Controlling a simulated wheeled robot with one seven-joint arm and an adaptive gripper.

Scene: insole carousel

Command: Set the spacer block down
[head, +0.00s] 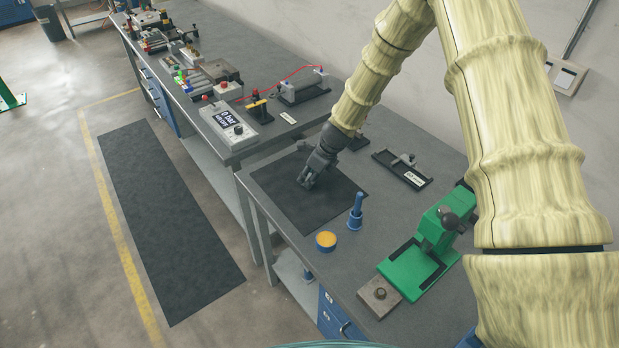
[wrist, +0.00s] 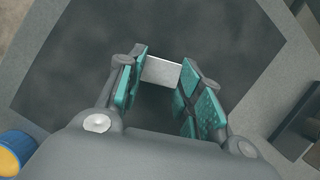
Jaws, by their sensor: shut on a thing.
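My gripper (head: 310,180) is over the dark mat (head: 335,217) on the near bench. In the wrist view my gripper (wrist: 160,80) has its teal finger pads on either side of a light grey block (wrist: 161,71), the spacer block, and is shut on it. The block lies over the dark mat in that view; I cannot tell whether it touches the mat. In the head view the block is hidden by the gripper.
A blue upright tool (head: 355,212) and a round blue tin with a yellow top (head: 326,240) stand by the mat's near right side. A black fixture (head: 402,170) lies to the right. A green press (head: 425,250) stands further right. Bare bench lies between them.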

